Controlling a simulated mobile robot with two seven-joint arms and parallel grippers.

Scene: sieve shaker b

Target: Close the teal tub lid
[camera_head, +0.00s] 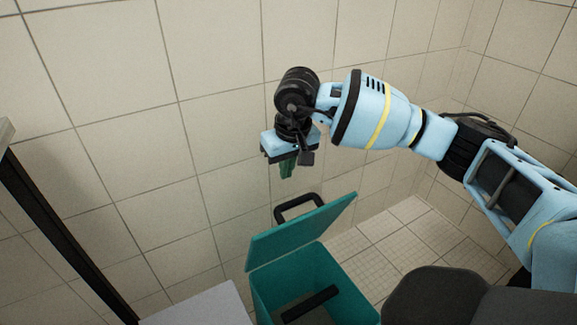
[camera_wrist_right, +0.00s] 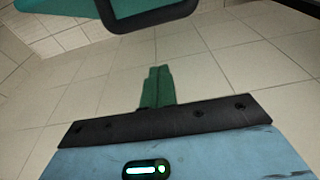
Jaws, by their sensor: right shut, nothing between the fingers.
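The teal tub (camera_head: 272,291) stands at the bottom middle of the head view. Its teal lid (camera_head: 300,232) is open and tilted up at the back, with a black loop handle (camera_head: 297,206) on its far side. My right gripper (camera_head: 287,171) is above and behind the lid, with green fingers pointing down, shut and empty, apart from the lid. In the right wrist view the shut fingers (camera_wrist_right: 157,88) show at the middle, and the lid (camera_wrist_right: 65,8) with its black handle (camera_wrist_right: 152,18) shows at the top. My left gripper is not in view.
A black bar (camera_head: 311,303) shows inside the tub. A pale flat surface (camera_head: 200,305) lies left of the tub, and a dark post (camera_head: 65,235) stands farther left. A tiled wall (camera_head: 120,120) is behind. Tiled floor (camera_head: 385,240) shows to the right.

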